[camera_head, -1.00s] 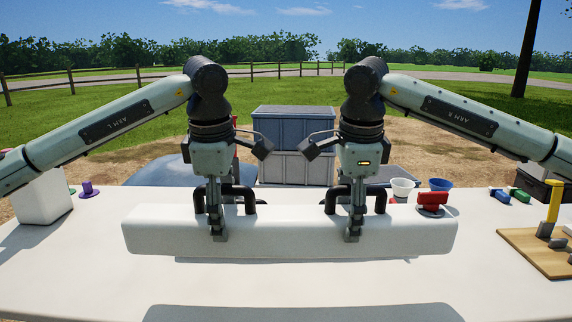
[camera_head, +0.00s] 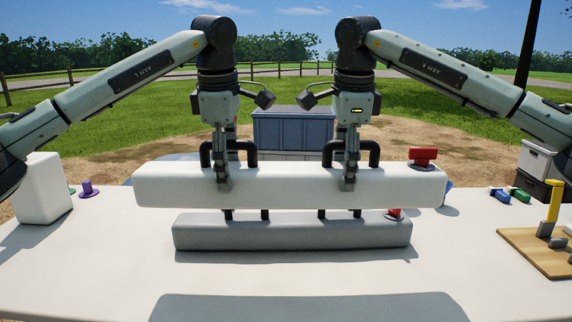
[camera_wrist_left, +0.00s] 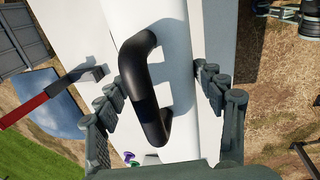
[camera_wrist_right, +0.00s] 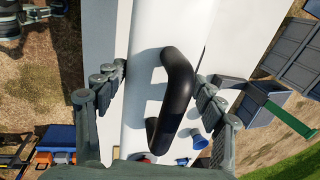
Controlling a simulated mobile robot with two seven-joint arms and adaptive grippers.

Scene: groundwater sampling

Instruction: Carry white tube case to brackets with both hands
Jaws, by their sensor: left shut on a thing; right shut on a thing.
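The white tube case (camera_head: 290,187) is a long, level, rounded box with two black handles and a red fitting (camera_head: 423,158) on its right end. It hangs clear of the table. My left gripper (camera_head: 223,180) is shut on its left part, and my right gripper (camera_head: 347,178) on its right part. The fingers straddle the case's body. The left handle (camera_wrist_left: 140,85) shows between the left fingers, the right handle (camera_wrist_right: 173,95) between the right. The inner contact is partly hidden. I cannot make out any brackets.
A similar grey-shaded case (camera_head: 290,235) lies on the white table (camera_head: 100,265) below and behind the held one. A white container (camera_head: 42,190) stands left; a wooden board (camera_head: 540,252) with a yellow handle lies right. Blue crates (camera_head: 292,130) stand beyond the table. The front table is clear.

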